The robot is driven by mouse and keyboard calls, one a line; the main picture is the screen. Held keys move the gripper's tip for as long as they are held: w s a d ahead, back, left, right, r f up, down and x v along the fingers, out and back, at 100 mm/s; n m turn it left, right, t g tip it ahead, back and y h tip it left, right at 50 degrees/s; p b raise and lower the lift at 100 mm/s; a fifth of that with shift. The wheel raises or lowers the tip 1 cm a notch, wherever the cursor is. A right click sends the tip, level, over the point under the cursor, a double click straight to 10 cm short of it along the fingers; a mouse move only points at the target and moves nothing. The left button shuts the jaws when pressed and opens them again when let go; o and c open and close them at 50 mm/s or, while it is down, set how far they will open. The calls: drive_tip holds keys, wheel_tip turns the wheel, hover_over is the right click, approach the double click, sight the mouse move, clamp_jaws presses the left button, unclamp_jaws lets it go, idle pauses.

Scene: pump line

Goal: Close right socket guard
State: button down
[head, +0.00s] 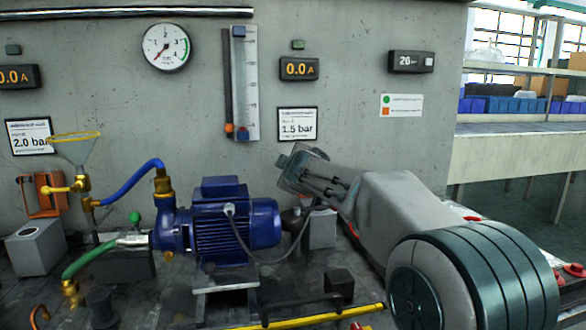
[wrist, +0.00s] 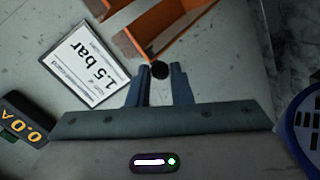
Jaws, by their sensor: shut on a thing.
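The right socket guard is an orange, open-sided piece (wrist: 185,28) on the grey wall, at the top of the wrist view. A small dark round knob (wrist: 159,70) sits between the tips of my gripper (wrist: 160,78), just below the orange edges. My gripper is shut on this knob. In the head view my gripper (head: 300,172) reaches to the wall just below the 1.5 bar card, and it hides the right guard and socket there. I cannot tell the guard's exact angle.
The 1.5 bar card (head: 297,124) is on the wall close to my gripper. The blue pump motor (head: 235,225) stands left of my arm, with a dark cable (head: 290,248) between them. Another orange guard (head: 42,194) is at far left. A yellow bar (head: 310,318) lies in front.

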drive_tip(key=c, duration=1.6)
unclamp_jaws()
drive_tip(key=shift+p+v, duration=0.45)
drive_tip(key=shift+v, duration=6.45)
drive_tip(key=shift+w, duration=0.1)
